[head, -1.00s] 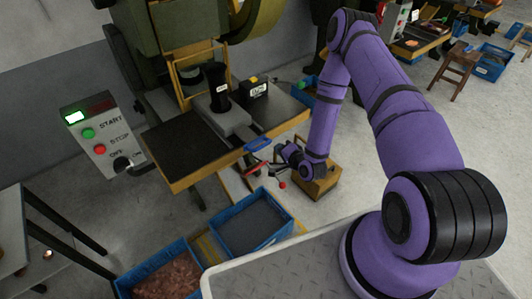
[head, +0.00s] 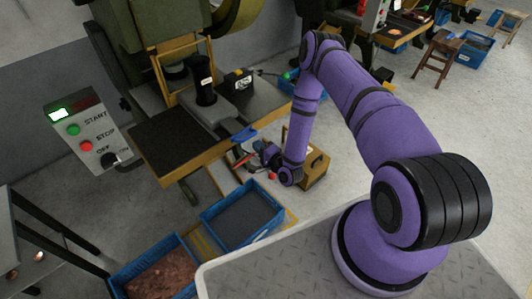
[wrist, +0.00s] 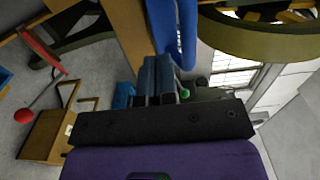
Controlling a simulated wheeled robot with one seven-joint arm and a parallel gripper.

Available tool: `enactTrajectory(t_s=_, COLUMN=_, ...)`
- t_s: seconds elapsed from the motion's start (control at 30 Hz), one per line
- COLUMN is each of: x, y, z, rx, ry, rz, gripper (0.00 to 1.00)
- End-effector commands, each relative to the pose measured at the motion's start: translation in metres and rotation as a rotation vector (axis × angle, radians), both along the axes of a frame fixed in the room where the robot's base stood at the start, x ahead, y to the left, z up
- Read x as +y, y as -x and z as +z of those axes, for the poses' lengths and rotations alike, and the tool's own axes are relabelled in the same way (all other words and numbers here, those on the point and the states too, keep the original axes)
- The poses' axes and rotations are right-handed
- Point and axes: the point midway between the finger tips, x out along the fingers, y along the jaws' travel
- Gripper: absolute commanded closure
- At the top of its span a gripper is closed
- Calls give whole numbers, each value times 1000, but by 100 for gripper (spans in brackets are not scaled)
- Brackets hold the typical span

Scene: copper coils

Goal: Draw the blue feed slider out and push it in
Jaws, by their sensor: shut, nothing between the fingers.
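The blue feed slider (head: 244,134) shows as a blue handle at the front edge of the press table. In the wrist view its blue bar (wrist: 187,35) stands at the top centre. My gripper (wrist: 163,65) is shut and empty, its two dark fingers side by side, their tips just left of the bar. I cannot tell whether they touch it. In the head view my gripper (head: 252,152) is small, just below and right of the handle, and its fingertips are hard to make out. How far the slider is drawn out is unclear.
A red lever with a ball end (wrist: 22,116) is near my gripper. A wooden box (head: 314,168) stands on the floor to the right. A blue tray (head: 243,212) and a blue bin of copper pieces (head: 158,275) stand in front. The control box (head: 85,132) is left.

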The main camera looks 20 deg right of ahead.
Motion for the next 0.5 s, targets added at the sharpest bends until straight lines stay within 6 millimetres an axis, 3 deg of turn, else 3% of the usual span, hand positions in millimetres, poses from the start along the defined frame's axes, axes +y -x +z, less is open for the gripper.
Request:
enactTrajectory(t_s=0.2, x=12, y=-35, z=0, rx=-3, ry=2, rz=1, gripper=100)
enactTrajectory(t_s=0.5, x=18, y=-56, z=0, rx=1, ry=1, rz=-1, gripper=100)
